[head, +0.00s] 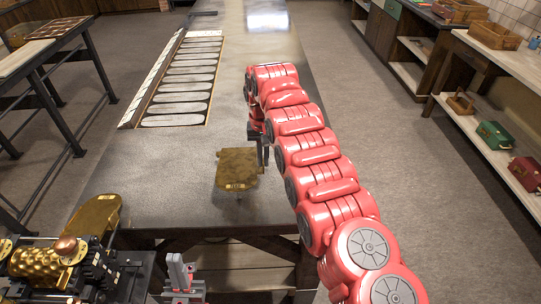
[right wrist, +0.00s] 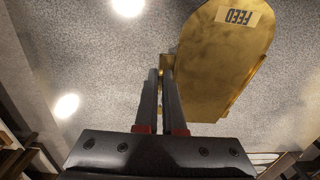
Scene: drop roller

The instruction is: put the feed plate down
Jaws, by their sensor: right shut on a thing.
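The feed plate (head: 237,168) is a flat brass plate near the front end of the long grey bench. In the right wrist view it shows a rounded end and a FEED label (right wrist: 237,16). My right gripper (head: 262,150) is shut on the plate's edge, and its fingers show close together in the right wrist view (right wrist: 166,68). I cannot tell whether the plate touches the bench top. My left gripper (head: 182,274) seems to be the grey and red part low in the head view, beside the roller machine; its jaws are unclear.
The roller machine (head: 52,265) with brass rollers and a brass tray (head: 94,215) stands at the lower left. A long slotted rack (head: 182,80) lies on the bench's far left. Bare bench top (head: 150,165) lies left of the plate. Shelves (head: 500,150) stand at right.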

